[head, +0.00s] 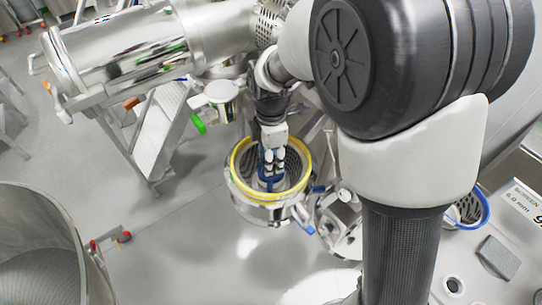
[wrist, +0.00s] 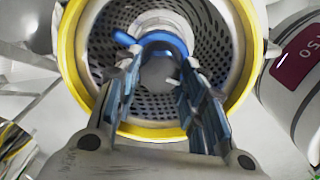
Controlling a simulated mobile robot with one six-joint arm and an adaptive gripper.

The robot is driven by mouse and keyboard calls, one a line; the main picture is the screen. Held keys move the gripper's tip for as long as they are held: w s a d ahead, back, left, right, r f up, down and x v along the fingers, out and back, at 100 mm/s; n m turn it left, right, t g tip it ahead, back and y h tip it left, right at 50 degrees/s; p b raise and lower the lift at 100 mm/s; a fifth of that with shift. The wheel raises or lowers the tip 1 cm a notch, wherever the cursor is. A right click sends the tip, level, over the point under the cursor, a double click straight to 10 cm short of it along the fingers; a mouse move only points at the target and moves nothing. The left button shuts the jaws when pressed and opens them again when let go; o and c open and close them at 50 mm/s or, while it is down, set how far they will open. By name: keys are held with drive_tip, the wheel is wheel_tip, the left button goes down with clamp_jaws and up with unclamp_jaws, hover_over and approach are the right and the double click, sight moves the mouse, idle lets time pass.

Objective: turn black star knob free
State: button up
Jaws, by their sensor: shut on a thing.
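My gripper (head: 271,170) reaches straight down into a round steel housing (head: 262,216) with a yellow rim (head: 236,166). In the wrist view my gripper (wrist: 160,76) has its two blue-padded fingers on either side of a grey round piece (wrist: 158,72) at the hub, and is shut on it. A blue curved part (wrist: 160,40) with a tab to the left lies just beyond the fingertips. A perforated screen (wrist: 215,45) lines the housing around the fingers. I cannot make out a black star shape; the fingers partly cover the hub.
A large steel drum (head: 40,250) stands at the lower left. A steel machine body (head: 130,60) lies behind at the upper left. A bench (head: 475,265) at the right holds a blue-rimmed screen (head: 485,207) and a grey block (head: 498,257). The floor left of the housing is clear.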

drive_tip(key=o, duration=1.1)
drive_tip(key=shift+c, duration=0.2)
wheel_tip(320, 180, up, 12)
